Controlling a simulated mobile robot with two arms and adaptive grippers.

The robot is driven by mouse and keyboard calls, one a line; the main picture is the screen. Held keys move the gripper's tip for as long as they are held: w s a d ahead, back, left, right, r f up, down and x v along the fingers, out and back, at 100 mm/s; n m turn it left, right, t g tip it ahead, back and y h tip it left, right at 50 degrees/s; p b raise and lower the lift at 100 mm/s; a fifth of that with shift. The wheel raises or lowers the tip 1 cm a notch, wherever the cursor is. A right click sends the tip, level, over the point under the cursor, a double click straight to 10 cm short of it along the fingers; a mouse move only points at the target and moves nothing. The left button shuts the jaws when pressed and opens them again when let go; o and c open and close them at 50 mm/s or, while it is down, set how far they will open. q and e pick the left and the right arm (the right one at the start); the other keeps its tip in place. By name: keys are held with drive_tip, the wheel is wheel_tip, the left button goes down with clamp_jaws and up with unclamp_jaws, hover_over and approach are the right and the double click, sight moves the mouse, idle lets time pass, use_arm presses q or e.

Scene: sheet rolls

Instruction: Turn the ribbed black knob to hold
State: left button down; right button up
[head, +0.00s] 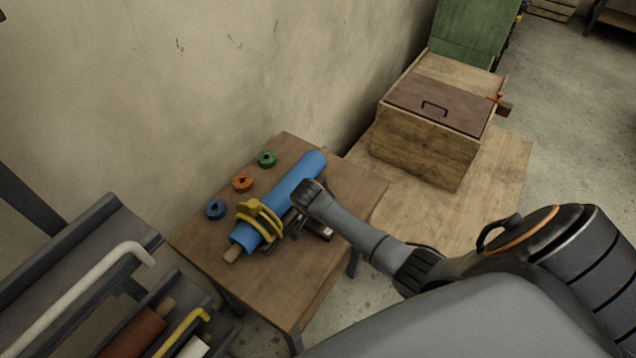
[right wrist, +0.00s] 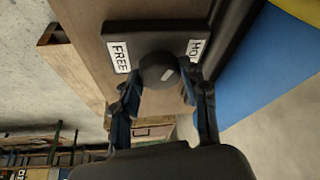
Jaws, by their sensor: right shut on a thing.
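The black knob (right wrist: 158,68) is in the right wrist view, round and dark with a small pale mark on its face. It sits on a dark plate (right wrist: 146,46) between a FREE label (right wrist: 120,57) at its left and a partly covered label starting HO (right wrist: 197,48) at its right. My right gripper (right wrist: 161,82) is shut on the knob, one finger on each side. In the head view my right gripper (head: 294,218) is beside the blue roll (head: 290,199) on the small table, and the arm hides the knob. My left gripper is not in view.
A yellow clamp-like piece (head: 260,219) straddles the blue roll. Blue (head: 215,209), orange (head: 242,182) and green (head: 267,158) rings lie along the table's wall side. A rack (head: 75,262) stands at lower left; a wooden box (head: 425,150) stands beyond the table (head: 300,290).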

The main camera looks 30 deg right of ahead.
drive_tip(key=m, duration=0.3)
drive_tip(key=shift+a+f+g+h, duration=0.1)
drive_tip(key=shift+a+g+h, duration=0.05)
drive_tip(key=shift+g+h, duration=0.2)
drive_tip(key=m+g+b, duration=0.1)
drive_tip(key=m, duration=0.1)
drive_tip(key=shift+w+m, duration=0.15)
drive_tip(key=shift+m, duration=0.15)
drive_tip(key=m+g+b, duration=0.1)
drive_tip(key=m, duration=0.1)
drive_tip(key=m+b, duration=0.1)
drive_tip(key=m, duration=0.1)
drive_tip(key=shift+w+f+g+b, duration=0.1)
drive_tip(key=shift+g+b, duration=0.2)
drive_tip(key=shift+g, duration=0.05)
drive_tip(key=shift+m+g+b, duration=0.6)
drive_tip(key=shift+m+b, duration=0.3)
drive_tip(key=shift+m, duration=0.6)
drive_tip(key=shift+r, duration=0.2)
drive_tip(key=o, duration=1.2)
drive_tip(key=shift+c, duration=0.2)
drive_tip(key=shift+d, duration=0.2)
drive_tip(key=shift+w+a, duration=0.1)
